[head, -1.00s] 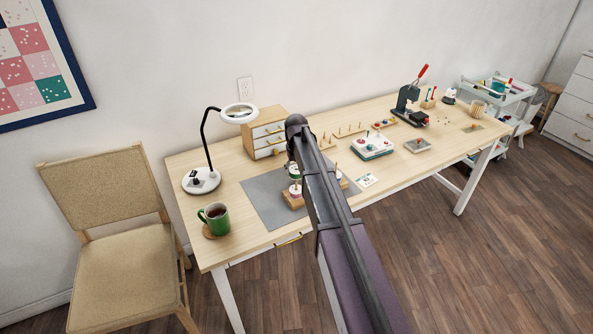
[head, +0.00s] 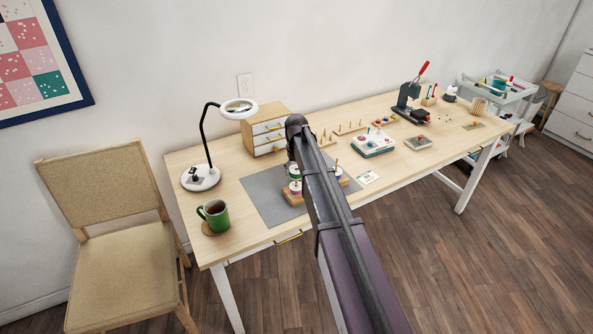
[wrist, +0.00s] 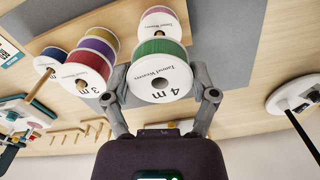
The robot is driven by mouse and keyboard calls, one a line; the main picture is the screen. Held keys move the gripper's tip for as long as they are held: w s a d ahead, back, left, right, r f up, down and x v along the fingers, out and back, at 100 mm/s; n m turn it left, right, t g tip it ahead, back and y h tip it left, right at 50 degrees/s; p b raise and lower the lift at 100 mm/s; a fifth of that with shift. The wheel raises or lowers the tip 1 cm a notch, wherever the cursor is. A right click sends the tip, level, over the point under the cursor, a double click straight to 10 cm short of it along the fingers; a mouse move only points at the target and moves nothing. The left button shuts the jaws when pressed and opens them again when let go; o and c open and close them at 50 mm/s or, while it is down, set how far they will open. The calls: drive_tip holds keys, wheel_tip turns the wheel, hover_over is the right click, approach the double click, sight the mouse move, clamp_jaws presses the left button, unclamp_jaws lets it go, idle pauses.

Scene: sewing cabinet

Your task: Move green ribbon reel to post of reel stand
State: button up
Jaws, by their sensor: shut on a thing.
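The green ribbon reel (wrist: 160,72), with a white face marked "4 m", is between the fingers of my gripper (wrist: 162,92) in the wrist view. The fingers are shut on its sides. A pink reel (wrist: 160,21) shows directly beyond it; whether the two touch is unclear. In the head view, the wooden reel stand (head: 293,199) is on the grey mat, partly hidden by my arm. Reels sit on it at both sides of the arm. The post under the green reel is hidden.
In the wrist view, a stack of coloured reels (wrist: 88,71) marked "3 m" stands beside my gripper, with a blue reel (wrist: 52,57) near it. In the head view, a green mug (head: 214,214), magnifier lamp (head: 201,178) and small drawer box (head: 268,139) stand nearby.

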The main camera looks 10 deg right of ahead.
drive_tip(key=shift+f+b, duration=0.6)
drive_tip(key=shift+f, duration=0.05)
idle(0.3)
drive_tip(key=o, duration=0.9)
drive_tip(key=shift+c, duration=0.2)
drive_tip(key=s+r+p, duration=0.3)
drive_tip(key=s, duration=2.6)
drive_tip(key=shift+s+m, duration=0.2)
drive_tip(key=shift+m, duration=0.2)
drive_tip(key=shift+d, duration=0.1)
